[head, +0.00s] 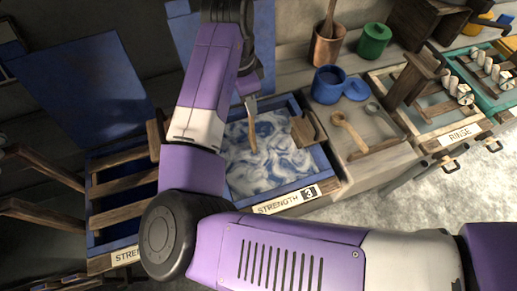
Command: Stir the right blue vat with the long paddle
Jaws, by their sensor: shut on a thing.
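The right blue vat (322,158) is a blue-rimmed square basin labelled STRENGTH 3. Its blue liquid is streaked with white foam swirls (265,160). My gripper (250,100) is over the vat's back left part, partly hidden by my forearm. It is shut on a light wooden shaft, apparently the long paddle (252,135), which points down at the liquid. I cannot tell how deep its end reaches. A second blue vat (95,236), with wooden slats across it, is at the left, partly behind my arm.
A copper pot (326,47) and green canister (373,41) stand behind. The RINSE basin (436,105) is farther right. Blue panels (80,85) stand at left.

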